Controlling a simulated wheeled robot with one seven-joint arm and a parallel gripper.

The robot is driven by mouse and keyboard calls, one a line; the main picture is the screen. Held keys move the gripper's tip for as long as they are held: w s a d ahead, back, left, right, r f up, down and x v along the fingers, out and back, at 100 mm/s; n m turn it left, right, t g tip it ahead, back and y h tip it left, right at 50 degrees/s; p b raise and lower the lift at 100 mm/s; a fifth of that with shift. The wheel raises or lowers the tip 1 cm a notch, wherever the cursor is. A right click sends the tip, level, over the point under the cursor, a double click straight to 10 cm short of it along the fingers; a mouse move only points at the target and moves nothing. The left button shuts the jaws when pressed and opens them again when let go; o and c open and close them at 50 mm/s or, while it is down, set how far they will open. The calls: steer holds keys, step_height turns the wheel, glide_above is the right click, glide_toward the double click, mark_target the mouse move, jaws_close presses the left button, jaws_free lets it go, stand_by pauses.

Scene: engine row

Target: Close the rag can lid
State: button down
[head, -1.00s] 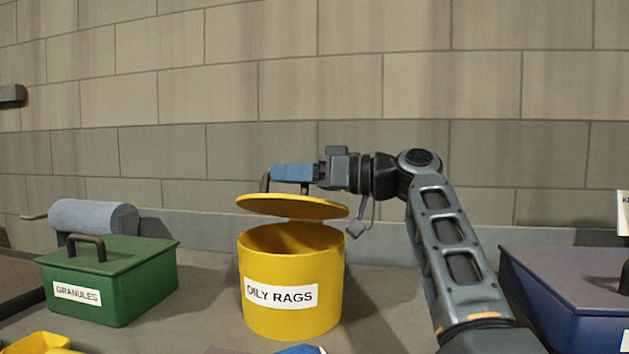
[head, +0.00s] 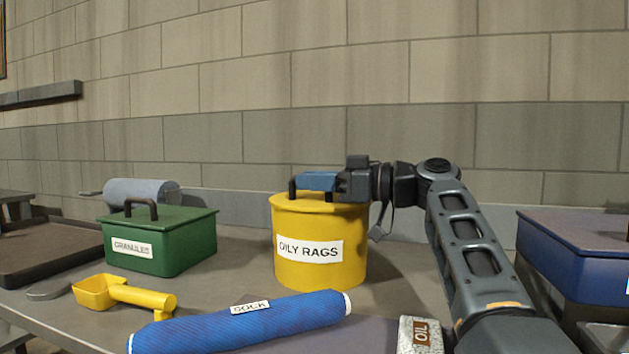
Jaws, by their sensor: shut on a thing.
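The yellow rag can (head: 285,262), labelled OILY RAGS, stands upright on the bench right of the middle. Its yellow lid (head: 300,204) lies level on the can's rim, with no gap that I can see. A dark handle (head: 292,190) stands on the lid. My gripper (head: 316,181), with blue fingers, reaches in from the right just above the lid and is shut on the handle. The fingers hide part of the handle.
A green GRANULES box (head: 180,245) stands left of the can. In front lie a yellow scoop (head: 125,293) and a blue sock (head: 240,322). A blue box (head: 580,260) stands right. A grey roll (head: 140,192) is behind.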

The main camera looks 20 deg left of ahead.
steer(key=shift+d+f, duration=0.1)
steer(key=shift+f, duration=0.1)
steer(key=c, duration=1.3)
jaws_free()
steer(key=shift+w, duration=0.1)
steer(key=shift+c, duration=0.2)
steer(key=shift+o, duration=1.1)
steer(key=shift+r, duration=0.1)
steer(key=shift+r, duration=0.2)
step_height(320, 180, up, 4)
steer(key=shift+p, duration=0.7)
steer(key=s+d+r+p, duration=0.1)
steer(key=s+d+r, duration=0.1)
steer(key=d+r, duration=0.4)
steer(key=d, duration=0.5)
steer(key=shift+d+r+p, duration=0.2)
steer(key=shift+r+p, duration=0.1)
steer(key=shift+p, duration=0.05)
steer(key=shift+s, duration=0.1)
